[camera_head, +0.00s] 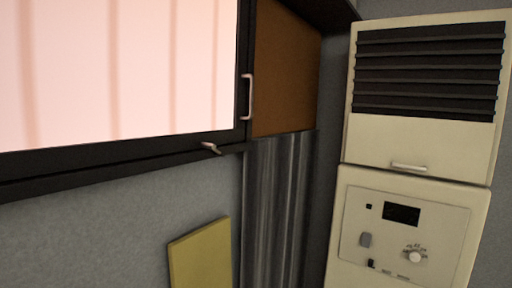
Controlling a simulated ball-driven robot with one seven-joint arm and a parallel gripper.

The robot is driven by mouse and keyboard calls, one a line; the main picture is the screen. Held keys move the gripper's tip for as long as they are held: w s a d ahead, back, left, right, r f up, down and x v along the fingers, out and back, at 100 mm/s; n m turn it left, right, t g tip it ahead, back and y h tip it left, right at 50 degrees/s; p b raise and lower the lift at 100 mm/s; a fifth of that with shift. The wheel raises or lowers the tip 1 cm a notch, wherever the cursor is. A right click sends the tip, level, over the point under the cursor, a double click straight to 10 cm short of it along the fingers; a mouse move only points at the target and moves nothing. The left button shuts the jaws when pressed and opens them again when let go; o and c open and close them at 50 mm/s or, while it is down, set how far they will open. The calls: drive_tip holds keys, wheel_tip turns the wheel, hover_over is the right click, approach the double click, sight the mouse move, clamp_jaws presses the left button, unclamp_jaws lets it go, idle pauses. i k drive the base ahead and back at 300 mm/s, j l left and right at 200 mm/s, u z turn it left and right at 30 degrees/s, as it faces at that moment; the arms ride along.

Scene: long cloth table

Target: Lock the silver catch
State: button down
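A small silver catch (211,147) sits on the lower rail of the black window frame (120,153), near its right corner. It is a short lever that looks tilted, sloping down to the right. The catch is too small here to tell whether it is locked. A pale upright pull handle (247,97) is on the right side of the frame, above and to the right of the catch. My gripper is not in view.
A cream cabinet unit (420,148) with dark louvres and a control panel stands at the right. A yellow board (201,256) is below the window. A grey curtain-like panel (275,200) hangs below the brown panel (285,75).

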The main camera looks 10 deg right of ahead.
sight(203, 145)
drive_tip(key=i+l+u, duration=0.5)
drive_tip(key=l, duration=0.15)
drive_tip(key=l+u, duration=0.25)
drive_tip(key=i+l, duration=0.05)
drive_tip(key=l, duration=0.05)
